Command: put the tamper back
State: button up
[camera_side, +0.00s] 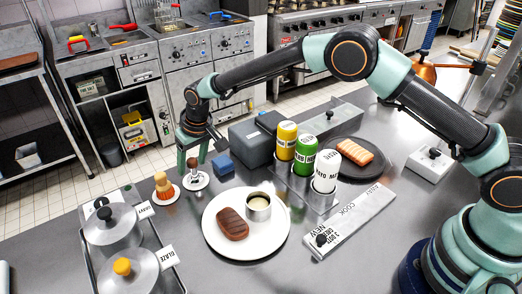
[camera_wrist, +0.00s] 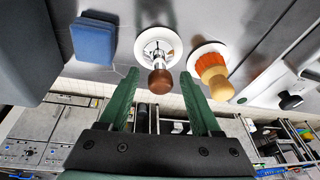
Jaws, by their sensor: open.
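The tamper, with a brown knob and a shiny metal lower part, stands upright on a small white round disc (camera_side: 203,184). Its knob shows in the side view (camera_side: 192,162) and in the wrist view (camera_wrist: 160,82), where the disc (camera_wrist: 171,38) also shows. My gripper (camera_side: 194,158) points down over the tamper. In the wrist view, my gripper's green fingers (camera_wrist: 160,74) are open, one on each side of the brown knob, with gaps between. I cannot tell exactly how far down the knob the fingertips reach.
A brush with orange bristles (camera_side: 163,188) stands on its own white disc close by the tamper. A blue block (camera_side: 217,164) lies on the other side. Lidded pots (camera_side: 120,245), a plate (camera_side: 220,245) with meat and a cup, and a bottle rack (camera_side: 290,185) stand around.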

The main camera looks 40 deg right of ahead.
jog(key=s+d+r, duration=0.4)
jog(key=d+r, duration=0.1)
jog(key=r, duration=0.5)
jog(key=s+d+r, duration=0.3)
jog(key=d+r, duration=0.2)
jog(key=r, duration=0.5)
jog(key=s+d+m+t, duration=0.1)
jog(key=s+d, duration=0.6)
jog(key=s, duration=0.3)
jog(key=s+d+m+t+h, duration=0.1)
jog(key=s+d, duration=0.7)
jog(key=s, duration=0.2)
jog(key=shift+d+r+t, duration=0.2)
jog(key=shift+r+t, duration=0.1)
jog(key=shift+r, duration=0.15)
